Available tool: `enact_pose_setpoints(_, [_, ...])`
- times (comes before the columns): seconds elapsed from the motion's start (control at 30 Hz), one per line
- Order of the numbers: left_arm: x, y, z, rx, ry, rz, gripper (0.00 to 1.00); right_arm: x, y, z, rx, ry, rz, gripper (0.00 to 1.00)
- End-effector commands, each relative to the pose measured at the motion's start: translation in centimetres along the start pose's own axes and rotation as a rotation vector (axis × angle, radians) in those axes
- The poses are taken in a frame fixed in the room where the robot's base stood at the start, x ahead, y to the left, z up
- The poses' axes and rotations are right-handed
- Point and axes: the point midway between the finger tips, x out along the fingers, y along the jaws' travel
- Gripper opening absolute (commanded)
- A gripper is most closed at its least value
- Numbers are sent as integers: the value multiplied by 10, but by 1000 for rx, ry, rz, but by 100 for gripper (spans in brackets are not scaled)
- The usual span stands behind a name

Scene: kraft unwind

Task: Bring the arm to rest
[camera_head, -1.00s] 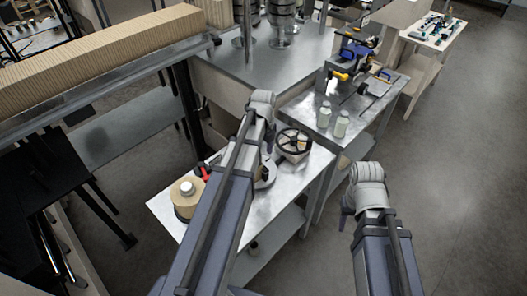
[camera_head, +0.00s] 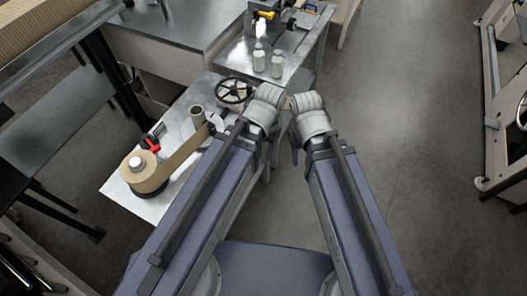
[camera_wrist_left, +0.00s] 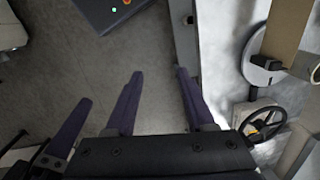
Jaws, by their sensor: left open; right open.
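My left arm reaches in from the lower left of the head view, its wrist (camera_head: 265,106) beside the small metal table's right edge.
The small metal table (camera_head: 118,190) carries a kraft roll (camera_head: 146,171), its paper strip (camera_head: 186,150) running to a post, and a black handwheel (camera_head: 233,91). Two bottles (camera_head: 268,63) stand on the table behind. Open floor (camera_head: 410,130) lies to the right.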

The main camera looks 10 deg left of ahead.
Motion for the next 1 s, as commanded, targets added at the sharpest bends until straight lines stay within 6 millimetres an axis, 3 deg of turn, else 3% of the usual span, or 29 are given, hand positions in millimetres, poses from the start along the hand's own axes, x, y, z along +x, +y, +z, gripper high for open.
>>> enact_pose_setpoints(0.13, [-1,12,7,-97,-2,-7,54,0,0,0,0,0,0,50])
enact_pose_setpoints(0.5, [0,14,7,-124,-2,-8,54,1,0,0,0,0,0,50])
enact_pose_setpoints(0.8, [43,17,4,-124,-1,-8,54,44,-4,-3,1,0,0,50])
enact_pose_setpoints(1.0, [42,17,4,-124,-1,-8,54,42,-4,-3,1,0,0,50])
